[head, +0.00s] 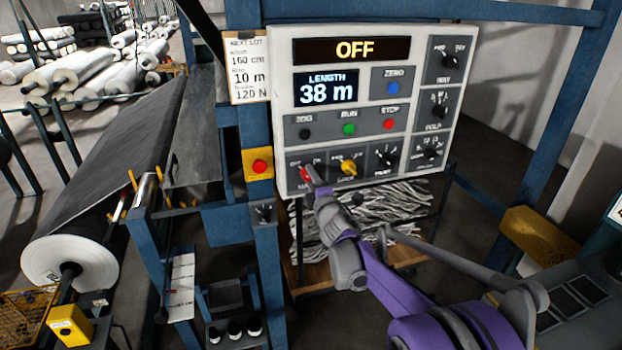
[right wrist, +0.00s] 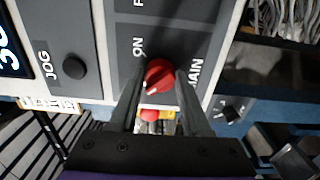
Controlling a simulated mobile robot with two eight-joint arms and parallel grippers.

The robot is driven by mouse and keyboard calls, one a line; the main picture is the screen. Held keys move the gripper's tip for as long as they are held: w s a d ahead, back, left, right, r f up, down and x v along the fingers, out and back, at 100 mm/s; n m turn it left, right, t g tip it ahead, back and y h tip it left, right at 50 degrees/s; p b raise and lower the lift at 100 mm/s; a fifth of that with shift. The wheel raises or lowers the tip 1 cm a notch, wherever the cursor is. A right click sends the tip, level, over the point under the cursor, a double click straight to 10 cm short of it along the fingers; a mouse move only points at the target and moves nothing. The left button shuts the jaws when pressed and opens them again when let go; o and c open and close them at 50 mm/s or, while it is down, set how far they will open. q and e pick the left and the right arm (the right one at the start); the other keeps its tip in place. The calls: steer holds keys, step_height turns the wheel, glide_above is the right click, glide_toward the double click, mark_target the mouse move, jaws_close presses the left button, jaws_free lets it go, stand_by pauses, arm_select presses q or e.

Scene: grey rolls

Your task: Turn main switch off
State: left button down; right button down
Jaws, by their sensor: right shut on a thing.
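The control panel (head: 275,95) faces me, and its top display (head: 355,50) reads OFF. The main switch is a red rotary knob (head: 305,174) at the panel's lower left. It also shows in the right wrist view (right wrist: 159,74), between the labels ON and MAIN. Its white mark there points down and left, away from ON. My right gripper (head: 313,177) is shut on the red knob, with one finger on each side of it in the wrist view (right wrist: 159,88). The fingers partly hide the knob and its labels in the head view. My left gripper is out of view.
A yellow knob (head: 348,168) sits just right of the red one. A red push button on a yellow plate (head: 260,166) is on the blue post to the left. JOG, RUN and STOP buttons (head: 348,129) are above.

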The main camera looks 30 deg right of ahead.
stand_by(0.3)
steer(key=shift+c, duration=1.8)
jaws_free()
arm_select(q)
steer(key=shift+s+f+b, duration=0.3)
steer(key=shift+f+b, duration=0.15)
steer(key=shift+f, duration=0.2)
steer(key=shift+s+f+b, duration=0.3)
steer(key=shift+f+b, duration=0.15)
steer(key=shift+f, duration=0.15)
arm_select(e)
steer(key=v, duration=1)
steer(key=shift+s, duration=0.4)
steer(key=shift+s, duration=0.1)
